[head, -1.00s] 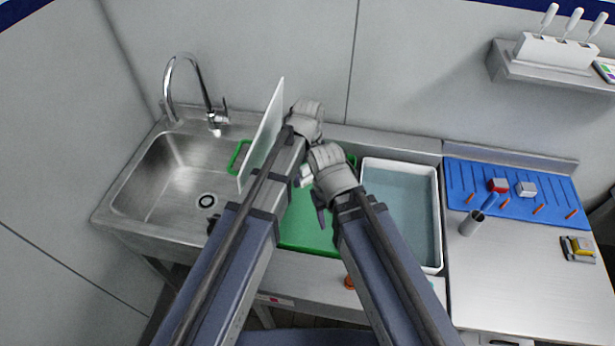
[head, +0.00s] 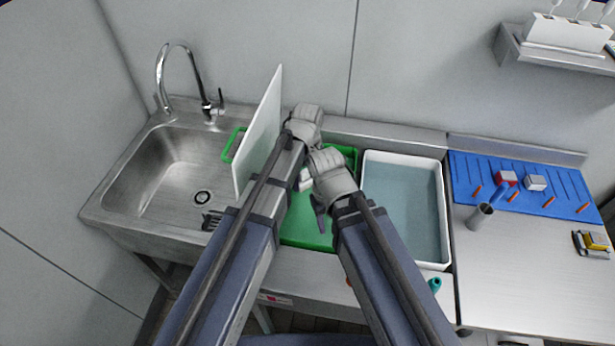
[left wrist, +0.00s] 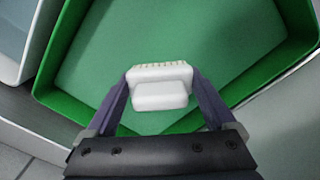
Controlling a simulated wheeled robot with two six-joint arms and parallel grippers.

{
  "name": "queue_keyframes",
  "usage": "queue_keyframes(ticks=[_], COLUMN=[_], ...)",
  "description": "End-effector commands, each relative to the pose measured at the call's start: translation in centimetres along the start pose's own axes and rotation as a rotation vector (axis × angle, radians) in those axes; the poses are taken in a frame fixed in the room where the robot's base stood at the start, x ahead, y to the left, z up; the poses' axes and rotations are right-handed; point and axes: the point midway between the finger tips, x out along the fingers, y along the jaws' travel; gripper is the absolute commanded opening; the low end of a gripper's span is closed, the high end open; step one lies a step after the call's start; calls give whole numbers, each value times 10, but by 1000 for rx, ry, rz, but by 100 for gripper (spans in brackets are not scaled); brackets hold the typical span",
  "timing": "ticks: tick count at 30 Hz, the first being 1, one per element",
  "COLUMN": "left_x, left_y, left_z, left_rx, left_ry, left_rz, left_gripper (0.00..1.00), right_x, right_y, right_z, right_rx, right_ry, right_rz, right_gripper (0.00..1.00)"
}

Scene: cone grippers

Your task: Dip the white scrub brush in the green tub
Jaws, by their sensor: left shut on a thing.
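The white scrub brush (left wrist: 160,86) is held between the two fingers of my left gripper (left wrist: 162,92) in the left wrist view. Its bristles point to the top of the picture. The green tub (left wrist: 75,112) lies beneath it, and the brush appears over the tub's opening; its exact height is hard to judge. In the head view the green tub (head: 306,240) is partly hidden by my two arms. A small white part of the brush (head: 306,177) shows between the wrists. My right gripper (head: 320,212) is mostly hidden below its wrist, so its jaws cannot be read.
A white tray of bluish water (head: 405,215) stands right of the tub. A tall white board (head: 262,130) stands upright on the left, beside the steel sink (head: 150,195) and faucet (head: 170,75). A blue mat (head: 520,185) and grey cup (head: 480,216) are at the right.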

Motion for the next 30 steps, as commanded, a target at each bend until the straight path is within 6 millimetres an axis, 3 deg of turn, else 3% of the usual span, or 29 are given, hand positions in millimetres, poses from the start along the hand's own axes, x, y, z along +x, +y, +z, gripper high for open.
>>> queue_keyframes(ticks=[1, 15, 30], left_x=[10, 53, 58], left_y=[0, 0, 0], left_z=[0, 0, 0], left_rx=[0, 0, 0], left_ry=[0, 0, 0], left_rz=[0, 0, 0], left_gripper=[44, 44, 44], right_x=[10, 52, 58], right_y=[-1, -5, -6], right_z=[-1, -3, -3], right_rx=[0, 0, 0], right_ry=[0, 0, 0], right_rz=[0, 0, 0], right_gripper=[50, 50, 50])
